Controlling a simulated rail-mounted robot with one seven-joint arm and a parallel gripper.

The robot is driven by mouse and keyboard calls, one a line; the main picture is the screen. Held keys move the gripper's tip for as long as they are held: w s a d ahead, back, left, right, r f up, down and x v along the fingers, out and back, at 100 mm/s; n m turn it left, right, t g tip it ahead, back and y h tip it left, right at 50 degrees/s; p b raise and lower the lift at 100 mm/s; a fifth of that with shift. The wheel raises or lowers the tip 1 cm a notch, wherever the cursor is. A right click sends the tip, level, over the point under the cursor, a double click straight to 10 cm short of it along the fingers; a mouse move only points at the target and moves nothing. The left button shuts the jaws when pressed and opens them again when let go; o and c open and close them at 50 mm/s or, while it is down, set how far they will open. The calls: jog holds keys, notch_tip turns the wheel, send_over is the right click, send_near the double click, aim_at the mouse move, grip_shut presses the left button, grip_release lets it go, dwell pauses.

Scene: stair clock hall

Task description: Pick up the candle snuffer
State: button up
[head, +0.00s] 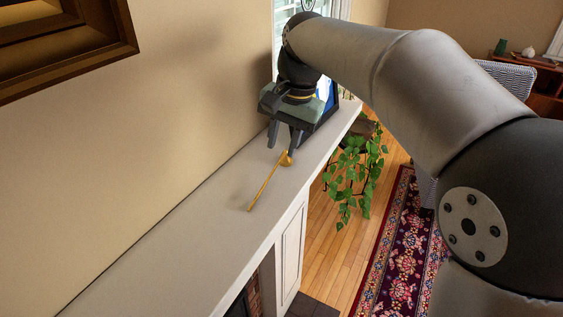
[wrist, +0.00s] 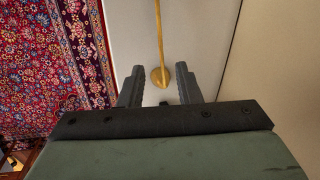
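The candle snuffer (head: 265,187) is a thin brass rod with a small bell at its far end. It lies on the white mantel shelf (head: 205,222). In the wrist view the snuffer (wrist: 160,45) runs down the picture, its bell (wrist: 161,77) near the gap between my fingers. My gripper (head: 283,144) is over the far part of the mantel, close to the bell end. I cannot tell exactly how high the fingertips are above the shelf.
A blue-and-white item (head: 324,92), partly hidden, stands on the mantel behind my gripper. The wall (head: 150,110) runs along the left of the shelf. A leafy plant (head: 352,175) stands right of the mantel, above the wooden floor. The near mantel is clear.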

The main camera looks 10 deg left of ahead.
aim_at(277, 165)
jog(key=f, duration=0.2)
jog(key=a+f+p, duration=0.1)
jog(key=f, duration=0.1)
jog(key=shift+w+f, duration=0.1)
jog(key=shift+f, duration=0.15)
jog(key=shift+a+f, duration=0.15)
jog(key=shift+f, duration=0.4)
jog(key=shift+f, duration=0.25)
grip_shut()
